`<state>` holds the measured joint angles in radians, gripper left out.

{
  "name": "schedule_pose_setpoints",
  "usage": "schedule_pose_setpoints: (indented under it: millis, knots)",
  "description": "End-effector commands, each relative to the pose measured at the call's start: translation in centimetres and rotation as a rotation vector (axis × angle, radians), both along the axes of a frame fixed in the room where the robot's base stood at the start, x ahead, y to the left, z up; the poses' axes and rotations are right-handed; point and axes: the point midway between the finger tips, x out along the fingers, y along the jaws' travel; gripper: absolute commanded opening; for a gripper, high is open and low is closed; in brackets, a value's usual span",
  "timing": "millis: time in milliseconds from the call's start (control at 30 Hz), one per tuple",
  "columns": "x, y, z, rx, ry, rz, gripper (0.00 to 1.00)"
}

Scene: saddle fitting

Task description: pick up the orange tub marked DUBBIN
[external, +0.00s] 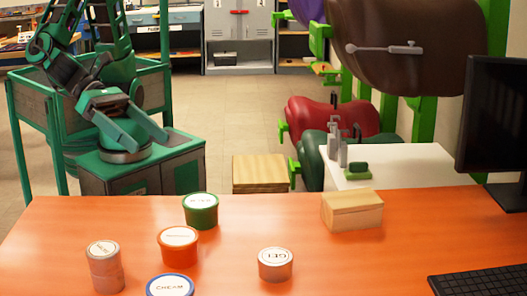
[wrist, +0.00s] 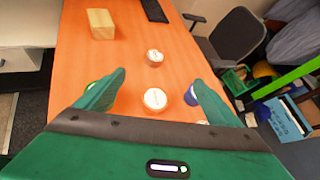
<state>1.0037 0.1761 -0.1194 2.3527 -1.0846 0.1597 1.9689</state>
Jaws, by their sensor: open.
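An orange tub (external: 178,254) with a white lid stands upright on the orange table; its lid writing is too small to read. In the wrist view the white-lidded tub (wrist: 155,99) shows between my fingers, beyond and apart from them.
Around the orange tub stand a green tub (external: 200,213), a blue-rimmed CREAM tub (external: 170,288), a tall pinkish tub (external: 105,270) and a GEL tub (external: 275,265). A wooden block (external: 352,211), keyboard (external: 480,283) and monitor (external: 495,120) are to the right.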

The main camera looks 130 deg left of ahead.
Motion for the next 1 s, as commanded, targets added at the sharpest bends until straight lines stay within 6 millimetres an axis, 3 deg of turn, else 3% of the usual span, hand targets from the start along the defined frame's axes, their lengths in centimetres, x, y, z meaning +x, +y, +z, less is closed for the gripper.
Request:
schedule_pose_setpoints:
  millis: [233,667,1000]
  knots:
    - [0.7,-2.9,1.5,0.234,-0.076,-0.155,0.88]
    - [0.7,-2.6,-6.1,0.228,-0.068,-0.146,0.88]
    - [0.6,-2.5,-14.3,0.226,-0.068,-0.145,0.88]
